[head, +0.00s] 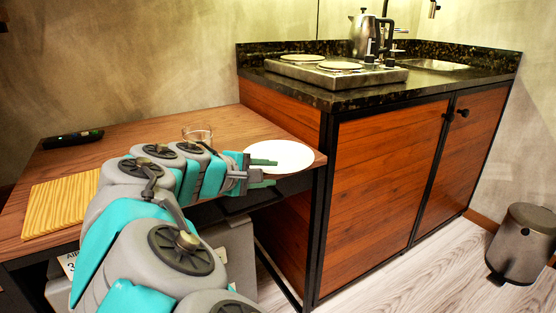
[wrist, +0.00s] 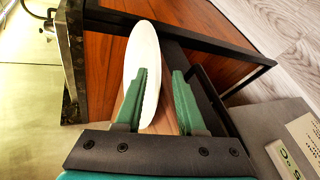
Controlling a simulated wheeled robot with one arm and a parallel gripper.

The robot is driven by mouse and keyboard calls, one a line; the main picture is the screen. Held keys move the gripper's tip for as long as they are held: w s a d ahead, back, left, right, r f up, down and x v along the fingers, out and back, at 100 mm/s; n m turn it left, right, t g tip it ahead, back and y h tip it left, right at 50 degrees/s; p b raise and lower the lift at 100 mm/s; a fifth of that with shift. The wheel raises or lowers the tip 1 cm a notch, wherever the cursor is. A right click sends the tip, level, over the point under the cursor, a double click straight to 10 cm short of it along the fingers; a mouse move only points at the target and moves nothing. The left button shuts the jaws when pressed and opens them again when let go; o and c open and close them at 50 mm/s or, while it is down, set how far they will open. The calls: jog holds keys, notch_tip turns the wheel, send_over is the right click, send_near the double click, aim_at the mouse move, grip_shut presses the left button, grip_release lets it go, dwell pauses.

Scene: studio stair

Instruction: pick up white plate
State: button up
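The white plate (head: 285,157) lies flat near the right front corner of the wooden table. My gripper (head: 264,172) is open at the plate's left front side. In the head view one finger overlaps the plate's left part and the other shows just below its near edge. In the wrist view the plate (wrist: 143,55) stands ahead of my gripper (wrist: 159,98), behind the left finger, with part of its rim showing in the gap between the fingers. The right finger is clear of it. I cannot tell whether a finger touches the plate.
On the table (head: 140,130) are a glass (head: 198,133), a dark device (head: 73,138) and a wooden board (head: 58,205). A cabinet (head: 390,180) with a hob and kettle (head: 364,36) adjoins the table's right side. A bin (head: 522,243) stands at far right.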

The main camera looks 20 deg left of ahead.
jog(key=shift+w, duration=0.15)
jog(key=shift+c, duration=0.2)
grip_shut()
dwell(1.2)
